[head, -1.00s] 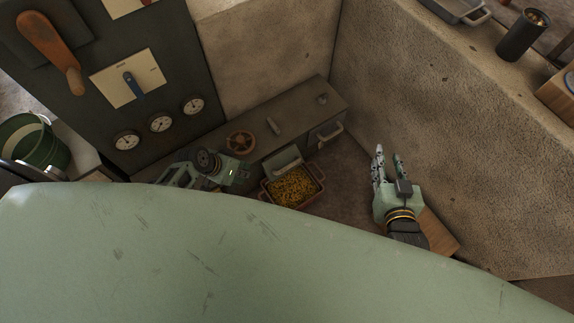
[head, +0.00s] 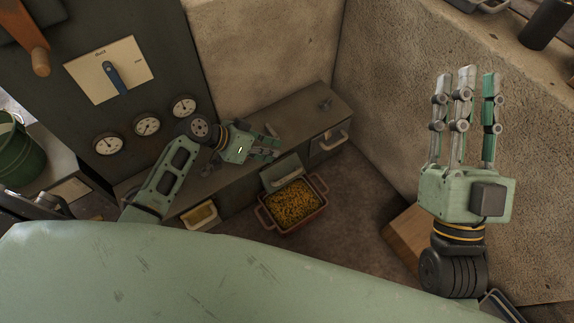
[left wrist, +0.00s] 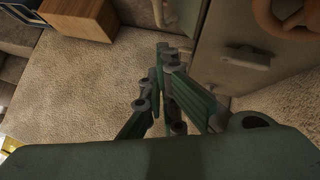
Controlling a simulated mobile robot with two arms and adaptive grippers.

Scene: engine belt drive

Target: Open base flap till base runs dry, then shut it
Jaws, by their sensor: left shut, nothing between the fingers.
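My left gripper (head: 266,149) is shut and empty over the front edge of the low dark base box (head: 318,104). It also shows in the left wrist view (left wrist: 165,52). A pale grey-green plate (head: 281,172), which may be the flap or its chute, sits low on the box front, just below this gripper. I cannot tell whether the flap is open. Below the plate, a reddish-rimmed tray (head: 322,188) holds yellow-green grains (head: 293,203). A small door with a pale handle (head: 335,141) is to the right. My right gripper (head: 466,85) is open and empty, raised at the right.
A second, smaller tray (head: 201,216) with yellow contents is left of the grain tray. A dark panel with dials (head: 147,124) and a blue pointer (head: 115,78) stands at the left. A brown handwheel (left wrist: 290,12) and wooden block (left wrist: 80,16) show in the left wrist view. Stone walls enclose the corner.

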